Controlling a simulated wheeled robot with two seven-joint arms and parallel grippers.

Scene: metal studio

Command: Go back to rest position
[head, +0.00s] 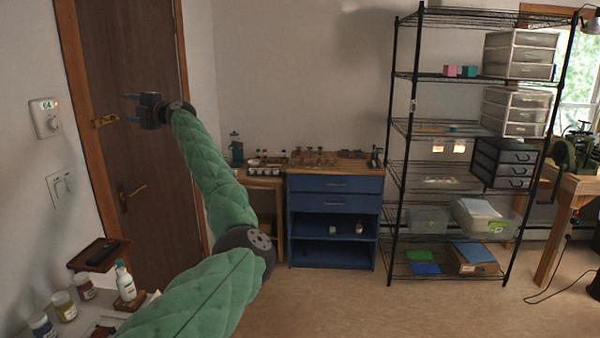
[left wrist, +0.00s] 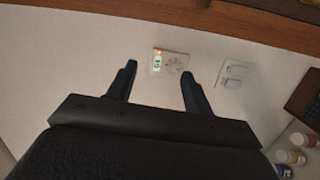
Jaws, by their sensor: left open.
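My left gripper (head: 131,108) is raised at the end of my green-sleeved left arm, in front of the brown door in the head view. Its two fingers point left and stand apart, with nothing between them. In the left wrist view the open fingers (left wrist: 157,85) face the white wall, on either side of the thermostat (left wrist: 170,62). I cannot tell how far the fingertips are from the wall. My right gripper is in neither view.
A door (head: 135,170) is at the left, with a wall thermostat (head: 45,118) and switch (head: 60,185) beside it. Bottles and jars (head: 64,305) stand at lower left. A blue cabinet (head: 334,215) and black wire shelving (head: 400,150) stand behind. The floor (head: 340,300) in front is clear.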

